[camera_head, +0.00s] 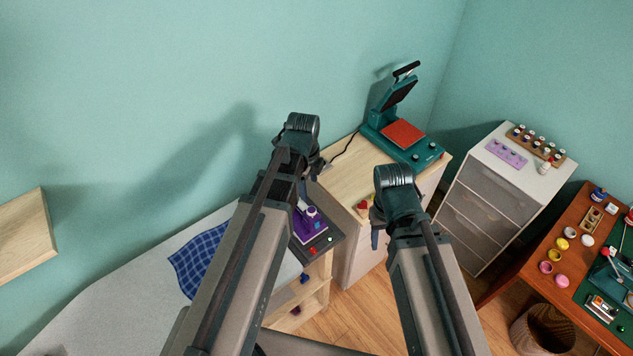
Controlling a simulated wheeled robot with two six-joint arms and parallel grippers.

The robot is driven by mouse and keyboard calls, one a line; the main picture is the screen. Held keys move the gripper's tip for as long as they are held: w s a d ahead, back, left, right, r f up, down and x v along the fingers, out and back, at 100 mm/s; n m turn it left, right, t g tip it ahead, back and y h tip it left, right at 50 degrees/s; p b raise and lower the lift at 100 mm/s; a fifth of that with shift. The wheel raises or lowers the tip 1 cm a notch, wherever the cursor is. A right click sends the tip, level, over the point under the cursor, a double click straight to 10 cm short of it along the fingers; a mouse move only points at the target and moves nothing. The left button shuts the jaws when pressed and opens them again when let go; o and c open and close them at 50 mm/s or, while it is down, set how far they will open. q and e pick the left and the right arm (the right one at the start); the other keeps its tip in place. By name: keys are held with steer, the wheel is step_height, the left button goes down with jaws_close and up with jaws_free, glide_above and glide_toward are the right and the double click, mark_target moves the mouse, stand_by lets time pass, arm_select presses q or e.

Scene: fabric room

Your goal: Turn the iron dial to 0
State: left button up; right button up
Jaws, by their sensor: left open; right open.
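A purple and white iron (309,215) rests on a purple pad on a dark grey panel (329,244) at the end of the ironing surface, right of my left forearm. The forearm hides part of it, and its dial is too small to make out. My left gripper (304,192) is open, pointing down just above and behind the iron, partly hidden by its own wrist. My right gripper (376,238) is open, hanging to the right of the iron in front of the light wooden cabinet (343,185). I see nothing in either gripper.
A blue plaid cloth (198,258) lies on the grey ironing surface (130,290). A green heat press (405,135) and small red and yellow items (362,206) are on the cabinet. A white drawer unit (490,200) and a cluttered brown table (530,262) stand right. Wooden floor shows between.

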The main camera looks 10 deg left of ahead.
mark_target(311, 210)
arm_select(q)
steer(key=shift+w+a+r, duration=0.1)
steer(key=shift+w+r, duration=0.05)
steer(key=f+b, duration=0.4)
steer(key=w+f+b, duration=0.1)
steer(key=f+b, duration=0.8)
steer(key=b, duration=0.1)
steer(key=shift+w+f, duration=0.15)
steer(key=shift+f, duration=0.25)
steer(key=shift+r, duration=0.1)
jaws_close()
